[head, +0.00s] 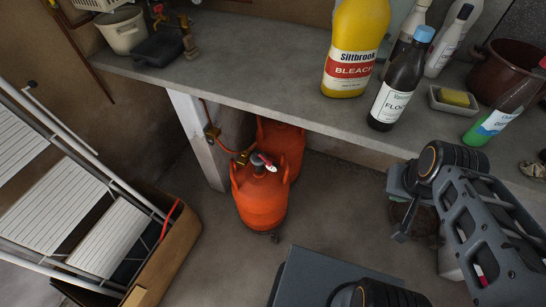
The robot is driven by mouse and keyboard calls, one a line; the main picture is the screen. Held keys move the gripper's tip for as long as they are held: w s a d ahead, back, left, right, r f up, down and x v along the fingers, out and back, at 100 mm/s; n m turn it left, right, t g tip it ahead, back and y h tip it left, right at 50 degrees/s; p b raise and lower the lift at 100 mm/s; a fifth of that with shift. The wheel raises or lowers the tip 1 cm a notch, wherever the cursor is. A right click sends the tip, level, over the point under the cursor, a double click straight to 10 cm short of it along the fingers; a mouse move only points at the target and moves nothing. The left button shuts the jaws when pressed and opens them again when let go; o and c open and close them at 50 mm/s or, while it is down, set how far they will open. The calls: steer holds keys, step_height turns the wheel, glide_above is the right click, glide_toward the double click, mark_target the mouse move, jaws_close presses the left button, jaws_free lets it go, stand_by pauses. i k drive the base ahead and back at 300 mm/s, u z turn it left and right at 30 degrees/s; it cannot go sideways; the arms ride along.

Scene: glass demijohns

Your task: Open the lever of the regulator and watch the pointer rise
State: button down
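The regulator (259,160) sits on top of an orange gas cylinder (262,203) on the floor under the bench. It has a grey body and a small red and white part on top, which may be the lever. I cannot tell how it is set. Brass fittings (243,159) and a hose join its left side. I cannot make out a dial or pointer. Grey end parts of my arm, perhaps my gripper (402,205), are right of the cylinder and well apart from it. I cannot see whether the fingers are open or hold anything.
A second orange cylinder (282,140) stands just behind. The bench (240,60) overhangs both, with its leg (197,138) to the left. Bleach (350,70) and other bottles are on the bench.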

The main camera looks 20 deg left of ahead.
mark_target(258, 155)
steer(key=z, duration=0.05)
steer(key=i, duration=0.45)
steer(key=u, duration=3.55)
